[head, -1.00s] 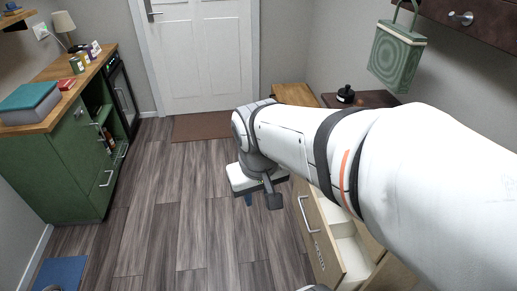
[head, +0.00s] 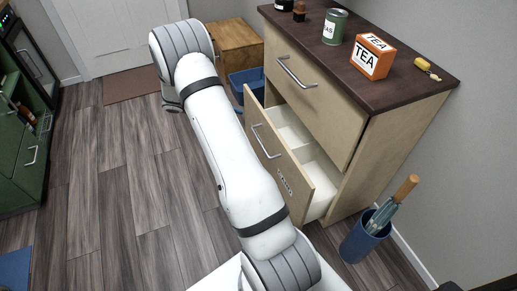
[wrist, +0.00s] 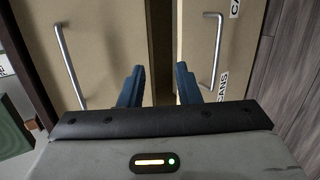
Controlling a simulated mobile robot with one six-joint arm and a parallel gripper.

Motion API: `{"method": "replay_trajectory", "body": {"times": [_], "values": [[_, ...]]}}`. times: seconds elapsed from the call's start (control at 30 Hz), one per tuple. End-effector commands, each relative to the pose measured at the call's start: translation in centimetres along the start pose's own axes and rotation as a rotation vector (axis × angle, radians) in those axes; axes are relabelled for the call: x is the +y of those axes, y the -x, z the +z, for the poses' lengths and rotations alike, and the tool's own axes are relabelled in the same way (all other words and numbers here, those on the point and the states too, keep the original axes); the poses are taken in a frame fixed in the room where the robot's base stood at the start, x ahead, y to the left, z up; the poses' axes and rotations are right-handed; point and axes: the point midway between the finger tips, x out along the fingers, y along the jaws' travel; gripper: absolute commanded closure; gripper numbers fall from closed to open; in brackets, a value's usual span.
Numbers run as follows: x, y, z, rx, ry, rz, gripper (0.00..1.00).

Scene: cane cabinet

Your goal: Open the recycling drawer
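The pale wood cabinet has a closed upper drawer (head: 308,92) and a lower drawer (head: 291,172) standing open, with white divided space inside (head: 315,165). No label reading recycling is legible. In the wrist view my gripper (wrist: 160,72) has its two blue fingers apart, with nothing between them. The fingers point toward the dark gap between the two drawer fronts, clear of the lower handle (wrist: 216,50). In the head view my arm hides the fingers.
A tea box (head: 370,58), a green can (head: 335,27) and a yellow item (head: 427,69) stand on the cabinet top. A blue bin (head: 244,79) stands beyond the drawer, and an umbrella stand (head: 362,240) at the cabinet's near end.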

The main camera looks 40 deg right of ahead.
Motion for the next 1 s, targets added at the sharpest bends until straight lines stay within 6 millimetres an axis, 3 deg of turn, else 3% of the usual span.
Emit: {"method": "replay_trajectory", "body": {"times": [0.03, 0.2, 0.3, 0.43, 0.63, 1.0], "values": [[-3.1, -2.7, -1.4, 0.0, 0.0, 0.048, 0.7], [-9.5, -8.9, -4.9, 0.039, -0.029, 0.202, 0.7], [-12.7, -11.8, -6.2, 0.069, -0.043, 0.271, 0.7], [-15.4, -14.3, -7.2, 0.104, -0.057, 0.331, 0.7], [-16.8, -16.1, -7.7, 0.126, -0.067, 0.364, 0.7], [-14.8, -21.1, -8.2, 0.125, -0.067, 0.364, 0.7]]}}
